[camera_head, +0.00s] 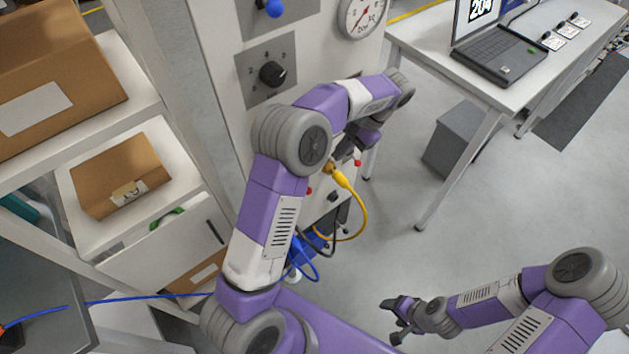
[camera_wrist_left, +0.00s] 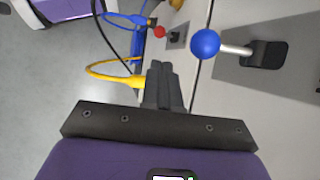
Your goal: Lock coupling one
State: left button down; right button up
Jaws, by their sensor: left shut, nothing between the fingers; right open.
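A yellow cable connector (camera_head: 335,172) sits at the side of the panel cabinet, with its yellow cable looping down. A small red-tipped lever (camera_head: 357,163) is near it; in the left wrist view a red-tipped lever (camera_wrist_left: 160,32) stands on a grey plate beside a blue cable plug (camera_wrist_left: 142,20). No label shows which coupling is number one. My left gripper (camera_head: 364,140) is low by the panel; in the left wrist view its fingers (camera_wrist_left: 163,72) are shut and empty. A yellow plug (camera_wrist_left: 133,82) shows just left of them, partly hidden. My right gripper (camera_head: 396,318) is open and empty above the floor.
A blue-ball lever (camera_wrist_left: 205,43) sticks out right of the left fingers. The panel carries a black dial (camera_head: 272,74) and a gauge (camera_head: 362,18). Black and blue cables hang below. A table with a laptop (camera_head: 498,50) stands right; open floor lies between.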

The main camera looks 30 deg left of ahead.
aim_at(310, 188)
pick_arm(q)
jog(key=b+x, duration=0.1)
jog(key=x, duration=1.2)
jog(key=shift+s+f, duration=0.2)
jog(key=shift+f, duration=0.1)
jog(key=shift+b, duration=0.3)
jog(key=shift+d+f+y+b, duration=0.15)
jog(key=shift+y+b, duration=0.15)
jog(key=shift+b, duration=0.05)
jog(key=shift+s+d+f+b, duration=0.1)
jog(key=shift+f+b, duration=0.05)
jog(key=shift+b, duration=0.15)
jog(key=f+y+b, duration=0.1)
jog(key=d+n+t+y+b, duration=0.1)
jog(key=y+b, duration=0.1)
jog(key=f+y+b, duration=0.1)
jog(key=b, duration=0.1)
jog(key=shift+s+d+f+n+t+y, duration=0.2)
jog(key=shift+s+f+n+t+y, duration=0.1)
jog(key=shift+s+t+y, duration=0.1)
jog(key=shift+r, duration=0.1)
